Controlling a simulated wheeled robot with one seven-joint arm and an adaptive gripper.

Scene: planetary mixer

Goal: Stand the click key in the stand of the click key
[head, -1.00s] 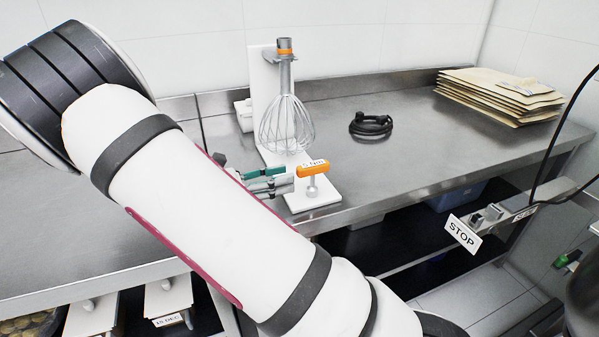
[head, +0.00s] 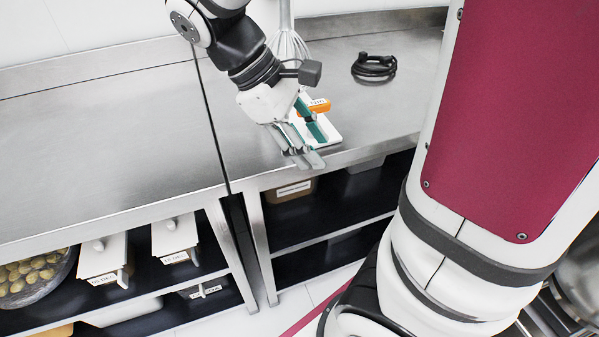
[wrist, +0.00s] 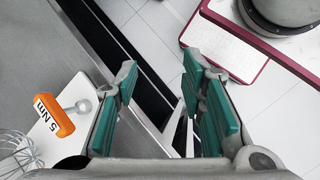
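The click key has an orange handle marked 5 Nm. In the wrist view the click key (wrist: 56,116) is left of my fingers, with a grey round part (wrist: 84,106) at its side. It stands over a white base plate (wrist: 40,140). In the head view the key (head: 319,105) shows partly behind my gripper, above the white plate (head: 328,129). How its lower end sits in the stand is hidden. My gripper (head: 305,157) points down at the bench's front edge, in front of the plate. In the wrist view my gripper (wrist: 160,95) is open, its green pads apart with nothing between them.
A wire whisk (head: 289,45) stands behind the key, partly hidden by my arm. A coiled black cable (head: 374,66) lies on the steel bench (head: 130,120). Shelves with bins (head: 178,238) are below. The bench left of my gripper is clear.

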